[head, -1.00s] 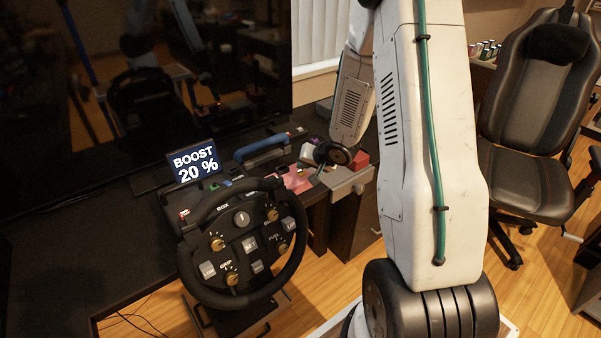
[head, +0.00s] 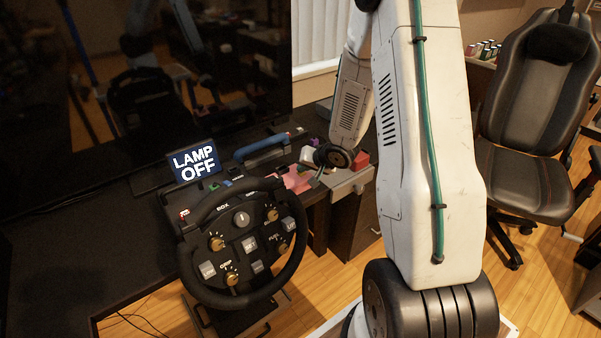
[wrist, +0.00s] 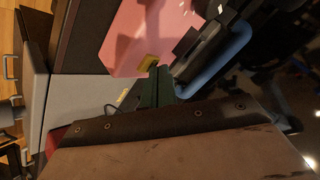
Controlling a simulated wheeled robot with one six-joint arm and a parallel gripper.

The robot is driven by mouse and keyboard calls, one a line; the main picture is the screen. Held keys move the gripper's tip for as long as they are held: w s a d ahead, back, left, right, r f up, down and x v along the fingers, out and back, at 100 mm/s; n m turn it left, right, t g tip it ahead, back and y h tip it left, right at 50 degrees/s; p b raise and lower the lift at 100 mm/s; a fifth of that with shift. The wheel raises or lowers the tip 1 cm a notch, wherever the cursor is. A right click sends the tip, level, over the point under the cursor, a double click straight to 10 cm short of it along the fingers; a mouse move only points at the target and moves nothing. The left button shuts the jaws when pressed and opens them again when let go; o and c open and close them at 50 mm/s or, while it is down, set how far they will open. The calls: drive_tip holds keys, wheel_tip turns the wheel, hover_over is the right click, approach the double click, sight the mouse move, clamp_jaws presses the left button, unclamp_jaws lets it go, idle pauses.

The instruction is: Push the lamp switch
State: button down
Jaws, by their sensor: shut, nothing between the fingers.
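The racing wheel (head: 244,244) stands at the front edge of the dark desk, with knobs and labelled buttons on its face. The small display (head: 194,163) behind it reads "LAMP OFF". I cannot tell which control is the lamp switch; a small red and white control (head: 184,213) sits on the wheel's base at its left, and small coloured controls (head: 226,183) sit behind the rim. My gripper (head: 318,180) is right of the wheel, over the desk's right part. In the wrist view its dark green fingers (wrist: 157,84) are shut and empty, apart from the wheel.
A pink sheet (wrist: 150,30) lies below my gripper, with a small yellow block (wrist: 148,62) near the fingertips. A blue-handled object (head: 262,147) lies behind the wheel. A red box (head: 359,161) is behind my wrist. A large dark screen stands at the back; a black chair (head: 535,110) is at right.

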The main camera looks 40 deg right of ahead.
sight(304, 174)
drive_tip(key=shift+r, duration=0.5)
drive_tip(key=shift+r, duration=3)
